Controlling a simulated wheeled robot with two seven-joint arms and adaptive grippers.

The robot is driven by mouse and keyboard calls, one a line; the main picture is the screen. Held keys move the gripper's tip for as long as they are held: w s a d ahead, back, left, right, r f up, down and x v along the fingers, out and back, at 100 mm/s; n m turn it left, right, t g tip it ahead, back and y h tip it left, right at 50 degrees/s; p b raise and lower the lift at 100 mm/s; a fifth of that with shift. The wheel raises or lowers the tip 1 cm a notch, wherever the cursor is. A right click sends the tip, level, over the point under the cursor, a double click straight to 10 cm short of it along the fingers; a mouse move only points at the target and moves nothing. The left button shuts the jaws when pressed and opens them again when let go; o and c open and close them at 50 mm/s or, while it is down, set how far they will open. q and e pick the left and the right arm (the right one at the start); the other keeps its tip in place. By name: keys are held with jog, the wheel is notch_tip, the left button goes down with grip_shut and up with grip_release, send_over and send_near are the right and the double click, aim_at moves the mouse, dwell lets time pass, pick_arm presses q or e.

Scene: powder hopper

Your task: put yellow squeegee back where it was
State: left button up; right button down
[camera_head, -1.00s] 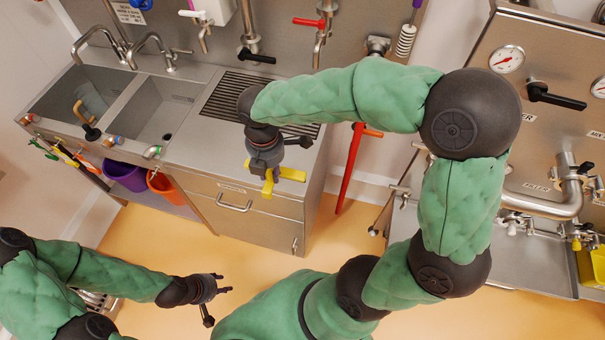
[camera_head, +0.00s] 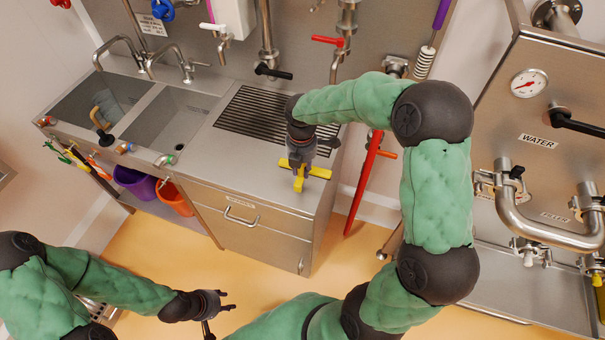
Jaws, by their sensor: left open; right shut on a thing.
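The yellow squeegee (camera_head: 318,172) is held by my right gripper (camera_head: 301,160) over the front right part of the steel counter, just in front of the drain grille. I cannot tell whether the squeegee touches the counter. My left gripper (camera_head: 222,303) is open and empty, low over the floor in front of the cabinet. Several coloured tools (camera_head: 75,156) hang at the left front edge of the sink unit.
The steel counter (camera_head: 208,155) has two sinks at left and a drain grille (camera_head: 262,112). Purple (camera_head: 134,182) and orange (camera_head: 174,197) buckets sit on the shelf below. A red handle (camera_head: 362,185) leans at the counter's right side. A steel machine (camera_head: 530,90) with a gauge stands at right.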

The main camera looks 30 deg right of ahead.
aim_at(302, 174)
jog(key=shift+w+d+f+b, duration=0.15)
jog(key=shift+f+b, duration=0.05)
jog(key=shift+f, duration=0.75)
jog(key=shift+w+d+f+b, duration=0.1)
jog(key=shift+f+b, duration=0.05)
jog(key=shift+f, duration=0.8)
jog(key=shift+f, duration=0.1)
jog(key=c, duration=1)
grip_release()
jog(key=shift+f, duration=0.1)
jog(key=shift+c, duration=0.2)
notch_tip(302, 174, up, 12)
jog(key=shift+r+p, duration=0.2)
jog(key=shift+p, duration=0.9)
jog(key=shift+s, duration=0.1)
